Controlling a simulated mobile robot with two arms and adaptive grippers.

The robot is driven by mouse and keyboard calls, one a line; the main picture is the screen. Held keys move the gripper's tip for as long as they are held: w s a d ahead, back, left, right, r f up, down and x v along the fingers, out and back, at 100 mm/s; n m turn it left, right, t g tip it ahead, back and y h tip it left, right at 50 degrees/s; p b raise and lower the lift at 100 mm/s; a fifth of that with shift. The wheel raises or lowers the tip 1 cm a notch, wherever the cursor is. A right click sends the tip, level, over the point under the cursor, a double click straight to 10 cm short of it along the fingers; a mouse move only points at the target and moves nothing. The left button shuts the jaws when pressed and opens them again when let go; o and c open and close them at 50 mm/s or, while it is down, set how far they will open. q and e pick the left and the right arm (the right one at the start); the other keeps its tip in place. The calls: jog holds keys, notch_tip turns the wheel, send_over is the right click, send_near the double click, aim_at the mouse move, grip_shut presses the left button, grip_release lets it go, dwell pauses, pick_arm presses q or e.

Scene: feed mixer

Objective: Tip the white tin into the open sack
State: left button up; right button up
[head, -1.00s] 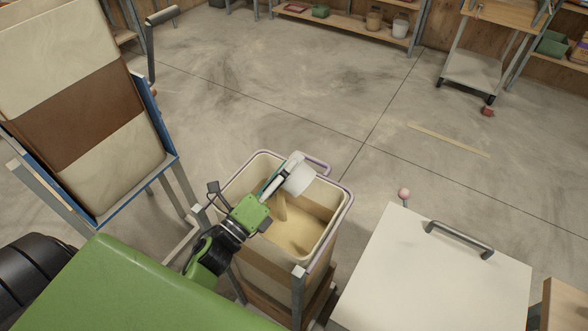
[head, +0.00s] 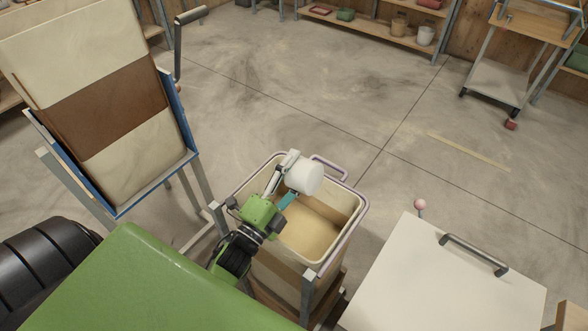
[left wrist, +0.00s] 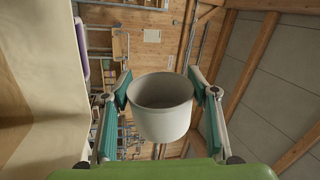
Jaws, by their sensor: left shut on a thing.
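The white tin (head: 305,178) is in my left gripper (head: 288,180), above the open sack, and lies tilted on its side in the head view. In the left wrist view the tin (left wrist: 162,118) sits between both teal-padded fingers, and its grey inside shows no contents. The open sack (head: 342,201) is cream-coloured, held in a frame with a pale pinkish rim, with tan feed (head: 308,235) inside. The tin and gripper hide part of the sack's mouth. My right gripper is not in view.
A full cream and brown sack (head: 90,95) leans on a blue-edged stand at left. A white lidded box (head: 440,285) with a grey handle stands right of the open sack. The concrete floor beyond is mostly clear, with shelves and a trolley (head: 500,80) at the back.

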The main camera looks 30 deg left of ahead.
aim_at(313, 166)
pick_arm(q)
jog(key=m, duration=0.2)
jog(key=d+r+m+h, duration=0.1)
jog(key=m, duration=0.1)
jog(key=r+m+h, duration=0.1)
jog(key=m, duration=0.1)
jog(key=shift+s+d+m+g, duration=0.15)
jog(key=shift+d+m+g, duration=0.15)
jog(key=shift+d+m, duration=0.1)
jog(key=m, duration=0.2)
jog(key=d+r+m+h+p, duration=0.1)
jog(key=m, duration=0.1)
jog(key=r+m+p, duration=0.1)
jog(key=m, duration=0.1)
jog(key=shift+d+r+g+h, duration=0.25)
jog(key=shift+g+h, duration=0.15)
jog(key=m, duration=0.3)
jog(key=shift+s+d+r+g+p, duration=0.1)
jog(key=shift+d+r+g+p, duration=0.2)
jog(key=shift+g+p, duration=0.1)
jog(key=shift+f+m, duration=0.1)
jog(key=shift+m, duration=0.2)
